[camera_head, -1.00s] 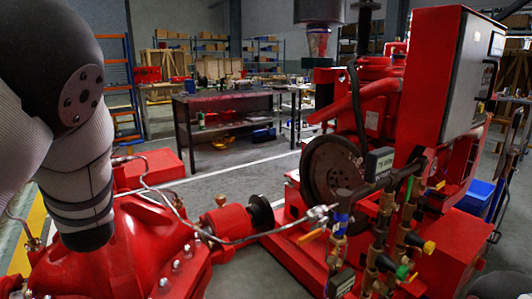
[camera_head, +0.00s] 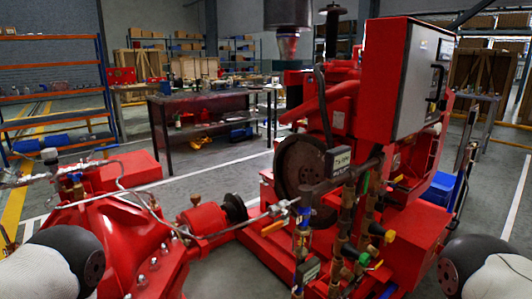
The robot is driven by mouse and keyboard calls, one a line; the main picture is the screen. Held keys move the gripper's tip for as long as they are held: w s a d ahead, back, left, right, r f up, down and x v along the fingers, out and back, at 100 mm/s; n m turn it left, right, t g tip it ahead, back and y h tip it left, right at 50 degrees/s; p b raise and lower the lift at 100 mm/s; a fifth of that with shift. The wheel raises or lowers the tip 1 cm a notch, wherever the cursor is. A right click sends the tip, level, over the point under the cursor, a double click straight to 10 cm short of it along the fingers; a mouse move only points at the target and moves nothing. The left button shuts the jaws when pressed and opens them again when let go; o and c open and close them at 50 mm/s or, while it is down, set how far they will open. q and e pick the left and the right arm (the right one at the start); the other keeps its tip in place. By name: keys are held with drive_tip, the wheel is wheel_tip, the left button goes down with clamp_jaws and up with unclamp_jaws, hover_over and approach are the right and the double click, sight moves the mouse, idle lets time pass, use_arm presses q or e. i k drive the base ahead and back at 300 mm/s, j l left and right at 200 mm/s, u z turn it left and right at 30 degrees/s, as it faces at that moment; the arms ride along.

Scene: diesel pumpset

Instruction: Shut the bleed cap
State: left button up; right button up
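The red pump casing (camera_head: 130,235) fills the lower left, with thin metal tubing running over it. Brass valves with yellow and green ends (camera_head: 365,235) stand on the manifold at centre right. Neither gripper shows; only a rounded joint of my arms shows at the lower left and lower right corners.
The red diesel engine with a grey control cabinet (camera_head: 398,80) stands right of centre, with a dark flywheel (camera_head: 302,165). A workbench (camera_head: 205,100) stands behind, across open floor. A blue-orange shelf rack (camera_head: 52,85) is at far left.

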sight(49, 154)
drive_tip(key=u, duration=1.3)
